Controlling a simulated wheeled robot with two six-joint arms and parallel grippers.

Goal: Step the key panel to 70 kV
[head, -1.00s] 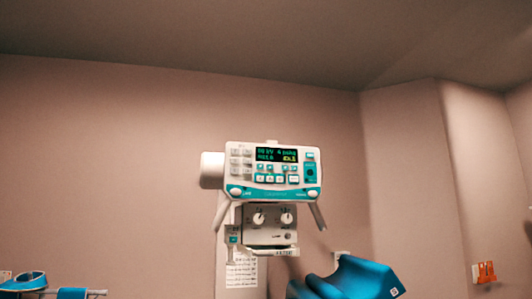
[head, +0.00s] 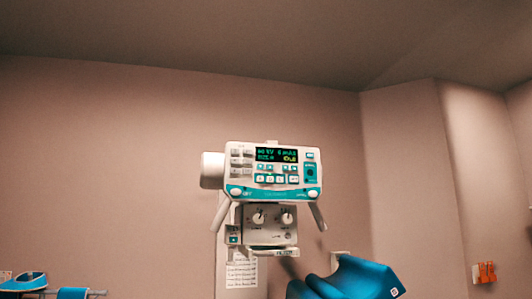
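The key panel (head: 272,180) is the white and teal front of a unit at the middle of the head view. Its dark display (head: 276,155) shows green and yellow characters; the top line seems to give a kV figure and a mAs figure, too blurred to read surely. Rows of small white and teal keys (head: 277,179) lie below the display, and pale keys (head: 241,158) stand at its left. Neither of my grippers can be made out, and nothing covers the panel.
A lower box with two knobs (head: 270,222) hangs under the panel between two slanted handles. A thin dark shape below it is unclear. A blue thing (head: 355,278) is at lower right, blue items (head: 30,283) at lower left, an orange holder (head: 485,272) on the right wall.

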